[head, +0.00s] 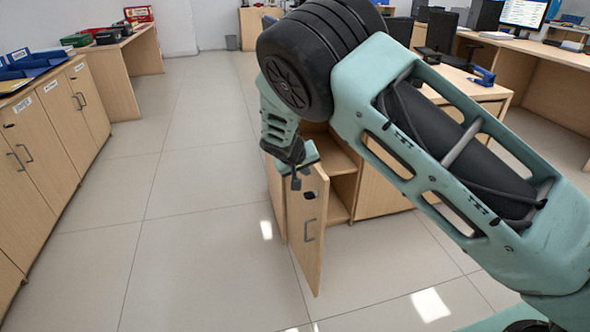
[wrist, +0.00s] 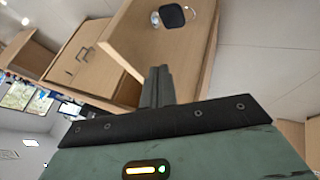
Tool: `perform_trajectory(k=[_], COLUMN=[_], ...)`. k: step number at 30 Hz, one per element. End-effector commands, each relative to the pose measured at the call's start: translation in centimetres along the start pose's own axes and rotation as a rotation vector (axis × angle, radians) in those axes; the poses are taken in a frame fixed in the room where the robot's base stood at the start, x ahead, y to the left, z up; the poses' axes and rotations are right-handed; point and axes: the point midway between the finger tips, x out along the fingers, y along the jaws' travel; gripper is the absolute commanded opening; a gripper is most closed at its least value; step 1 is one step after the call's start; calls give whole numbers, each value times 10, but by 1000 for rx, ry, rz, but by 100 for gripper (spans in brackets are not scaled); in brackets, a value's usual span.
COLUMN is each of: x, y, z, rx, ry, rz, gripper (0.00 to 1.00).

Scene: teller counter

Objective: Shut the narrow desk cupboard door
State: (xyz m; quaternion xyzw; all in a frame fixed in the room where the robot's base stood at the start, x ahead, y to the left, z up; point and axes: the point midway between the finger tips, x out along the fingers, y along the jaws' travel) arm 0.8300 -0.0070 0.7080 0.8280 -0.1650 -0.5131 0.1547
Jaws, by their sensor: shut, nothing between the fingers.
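The narrow desk cupboard door (head: 307,240) stands open in the head view, swung out from the wooden desk cupboard, whose shelved inside (head: 342,160) shows beside it. In the wrist view my gripper's fingers (wrist: 157,84) are shut and empty, close to a wooden panel with a light edge (wrist: 122,62). A black tag with a metal ring (wrist: 172,15) shows on the wood beyond.
Low cupboards (head: 40,145) line the left side. A desk with a monitor (head: 524,13) and office chairs stand at the back right. Tiled floor (head: 190,240) left of the open door is clear. My arm hides part of the desk.

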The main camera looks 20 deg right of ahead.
Motion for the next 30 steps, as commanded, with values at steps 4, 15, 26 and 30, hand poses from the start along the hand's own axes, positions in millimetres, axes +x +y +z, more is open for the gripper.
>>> perform_trajectory(k=[4, 15, 26, 30], x=[4, 5, 19, 33], y=[8, 10, 39, 64], z=[0, 0, 3, 1], rx=[0, -1, -72, -107], ry=[1, 1, 37, 57], rz=[-1, -1, -38, -58], gripper=[0, 0, 0, 0])
